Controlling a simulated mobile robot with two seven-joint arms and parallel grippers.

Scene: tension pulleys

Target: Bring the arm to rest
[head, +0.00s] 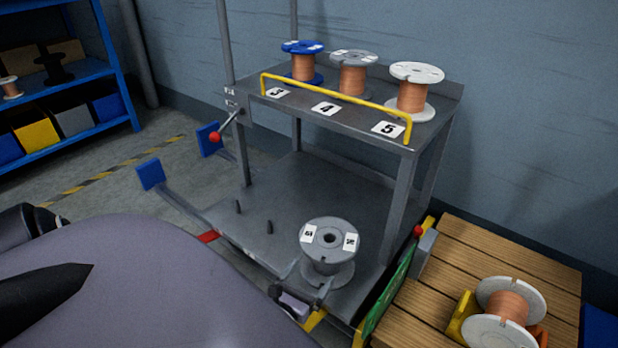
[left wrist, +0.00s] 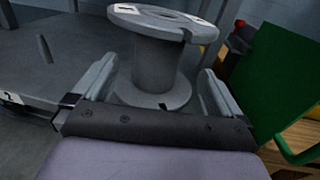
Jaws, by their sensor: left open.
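My left gripper (head: 303,284) is open at the front of the cart's lower shelf, close to an empty grey spool (head: 329,254). The spool stands upright on the shelf, with white labels on its top flange. In the left wrist view my two fingers (left wrist: 158,88) are spread on either side of the spool's lower flange (left wrist: 150,92), with its core rising beyond them. I cannot tell whether either finger touches the spool. My right gripper is not in view.
The cart's upper shelf (head: 445,92) holds blue, grey and white copper spools behind a yellow rail (head: 335,103). Short pegs stand on the lower shelf (head: 300,185). A green panel (head: 388,290) and a wooden pallet (head: 455,260) with a white-flanged copper spool (head: 511,290) are to the right.

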